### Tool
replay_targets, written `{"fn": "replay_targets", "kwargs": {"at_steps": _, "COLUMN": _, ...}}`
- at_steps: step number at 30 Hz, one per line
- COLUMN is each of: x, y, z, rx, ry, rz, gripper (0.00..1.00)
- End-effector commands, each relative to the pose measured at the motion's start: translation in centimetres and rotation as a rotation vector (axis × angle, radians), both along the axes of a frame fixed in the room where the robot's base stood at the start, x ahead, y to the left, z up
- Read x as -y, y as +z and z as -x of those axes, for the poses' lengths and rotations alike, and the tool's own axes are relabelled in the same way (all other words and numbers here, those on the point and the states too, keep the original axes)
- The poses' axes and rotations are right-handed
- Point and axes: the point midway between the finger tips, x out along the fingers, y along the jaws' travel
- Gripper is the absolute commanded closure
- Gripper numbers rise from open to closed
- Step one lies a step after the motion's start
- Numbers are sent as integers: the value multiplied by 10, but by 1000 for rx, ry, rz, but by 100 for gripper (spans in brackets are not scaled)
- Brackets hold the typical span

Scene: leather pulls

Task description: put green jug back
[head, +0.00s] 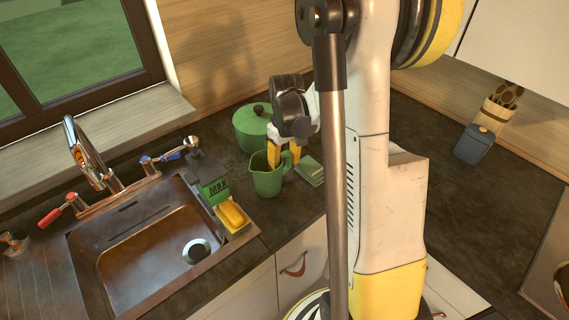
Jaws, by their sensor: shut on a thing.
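The green jug (267,182) is upright on or just above the dark countertop, right of the sink. Its handle is on its right side. My gripper (277,157) points down at the jug from above, with yellow fingers at its rim. The gripper is shut on the jug. I cannot tell whether the jug's base touches the counter.
A green lidded pot (251,126) stands close behind the jug. A green box or book (309,170) lies just right of it. The sink (160,255) with a yellow sponge (232,216) is to the left. Dark counter (500,210) at right is mostly free.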

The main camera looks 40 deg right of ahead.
Motion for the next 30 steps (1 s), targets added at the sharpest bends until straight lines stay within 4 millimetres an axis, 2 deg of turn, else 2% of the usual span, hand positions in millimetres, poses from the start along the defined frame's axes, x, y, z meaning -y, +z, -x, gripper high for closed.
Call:
{"fn": "replay_targets", "kwargs": {"at_steps": 1, "x": 0, "y": -2, "z": 0, "rx": 0, "ry": 0, "rz": 0, "gripper": 45}}
{"fn": "replay_targets", "kwargs": {"at_steps": 2, "x": 0, "y": -1, "z": 0, "rx": 0, "ry": 0, "rz": 0, "gripper": 36}}
{"fn": "replay_targets", "kwargs": {"at_steps": 3, "x": 0, "y": -1, "z": 0, "rx": 0, "ry": 0, "rz": 0, "gripper": 31}}
{"fn": "replay_targets", "kwargs": {"at_steps": 14, "x": 0, "y": 4, "z": 0, "rx": 0, "ry": 0, "rz": 0, "gripper": 31}}
{"fn": "replay_targets", "kwargs": {"at_steps": 17, "x": 0, "y": 18, "z": 0, "rx": 0, "ry": 0, "rz": 0, "gripper": 31}}
{"fn": "replay_targets", "kwargs": {"at_steps": 24, "x": 1, "y": 74, "z": 1, "rx": 0, "ry": 0, "rz": 0, "gripper": 31}}
{"fn": "replay_targets", "kwargs": {"at_steps": 30, "x": 2, "y": 109, "z": 1, "rx": 0, "ry": 0, "rz": 0, "gripper": 31}}
